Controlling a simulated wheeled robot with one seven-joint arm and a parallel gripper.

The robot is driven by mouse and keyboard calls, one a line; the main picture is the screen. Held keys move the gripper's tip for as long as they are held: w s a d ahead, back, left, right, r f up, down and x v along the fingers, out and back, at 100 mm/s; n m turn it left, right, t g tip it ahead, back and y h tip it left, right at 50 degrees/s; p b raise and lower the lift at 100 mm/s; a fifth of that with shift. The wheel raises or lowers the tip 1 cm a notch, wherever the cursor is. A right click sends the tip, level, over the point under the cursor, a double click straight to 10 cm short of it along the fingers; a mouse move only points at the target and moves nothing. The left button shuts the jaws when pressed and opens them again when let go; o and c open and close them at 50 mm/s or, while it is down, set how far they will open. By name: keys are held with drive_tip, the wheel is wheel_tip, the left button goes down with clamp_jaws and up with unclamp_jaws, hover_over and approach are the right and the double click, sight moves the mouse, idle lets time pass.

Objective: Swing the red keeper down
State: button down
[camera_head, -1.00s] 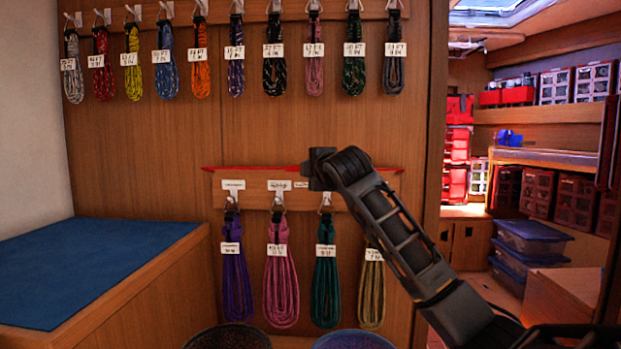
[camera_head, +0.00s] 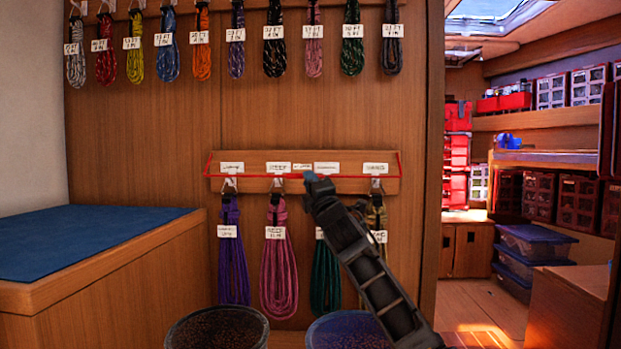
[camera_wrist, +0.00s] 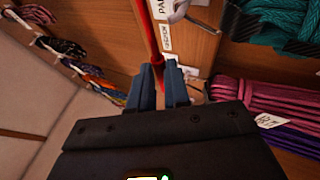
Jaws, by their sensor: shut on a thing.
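The red keeper (camera_head: 245,176) is a thin red bar across the lower hook board (camera_head: 304,158). Its short side arms slope from the board's upper ends, and its long bar lies across the lower part of the board, below most labels and just above the hook tips. My gripper (camera_head: 311,177) is at the middle of the bar, shut on it. In the wrist view the red keeper (camera_wrist: 153,38) runs down between the fingers of my gripper (camera_wrist: 160,80). My arm hides part of the teal coil (camera_head: 325,270) and the gold coil (camera_head: 376,218).
A purple coil (camera_head: 233,260) and a pink coil (camera_head: 279,265) hang left of my arm. More coils hang along the top row. Two round containers, one dark (camera_head: 218,329) and one blue (camera_head: 325,333), stand below. A blue-topped bench (camera_head: 80,238) is at left.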

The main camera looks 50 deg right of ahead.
drive_tip(key=shift+w+d+f, duration=0.25)
drive_tip(key=shift+d+f, duration=0.15)
drive_tip(key=shift+f, duration=0.15)
drive_tip(key=shift+w+d+f, duration=0.2)
drive_tip(key=shift+d+f, duration=0.15)
drive_tip(key=shift+f, duration=0.3)
drive_tip(key=c, duration=1.1)
unclamp_jaws()
drive_tip(key=shift+d, duration=0.1)
drive_tip(key=p+v, duration=0.2)
drive_tip(key=v, duration=0.5)
drive_tip(key=shift+s+a+p, duration=0.25)
drive_tip(key=shift+a+p, duration=0.1)
drive_tip(key=shift+a, duration=0.05)
